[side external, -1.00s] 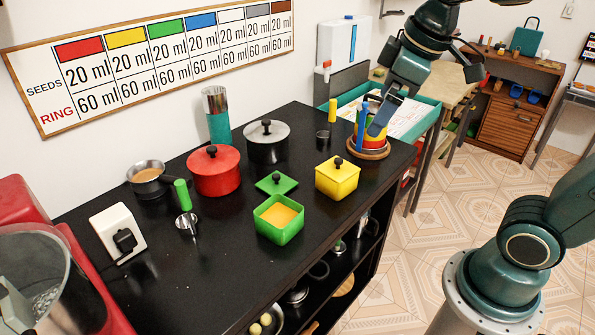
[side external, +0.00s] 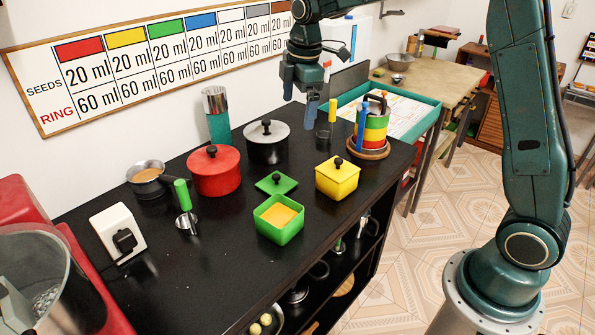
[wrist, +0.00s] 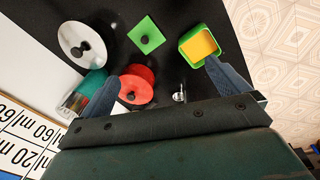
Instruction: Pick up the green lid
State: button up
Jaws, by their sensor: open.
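The green lid (side external: 277,183) is a flat square with a dark knob. It lies on the black counter just behind the open green square pot (side external: 279,219), which holds something orange. In the wrist view the green lid (wrist: 146,35) lies ahead, between the grey lid and the green pot (wrist: 203,44). My gripper (side external: 299,106) is above the back of the counter, up and to the right of the lid in the side view, and apart from it. Its two fingers are spread wide and empty in the wrist view (wrist: 165,85).
A red pot (side external: 214,172), a dark pot with grey lid (side external: 268,143) and a yellow pot (side external: 337,180) surround the lid. A teal cylinder (side external: 217,115) stands by the wall.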

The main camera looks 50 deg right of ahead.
jog(key=w+d+f+n+g, duration=0.2)
jog(key=w+f+n, duration=0.3)
jog(key=w+f, duration=0.5)
send_over(280, 181)
jog(key=shift+s+a+f, duration=0.1)
jog(key=shift+f, duration=2.7)
jog(key=shift+s+f, duration=0.1)
jog(key=shift+f, duration=2.75)
jog(key=shift+w+f, duration=0.2)
jog(key=shift+f, duration=2.4)
jog(key=c, duration=0.8)
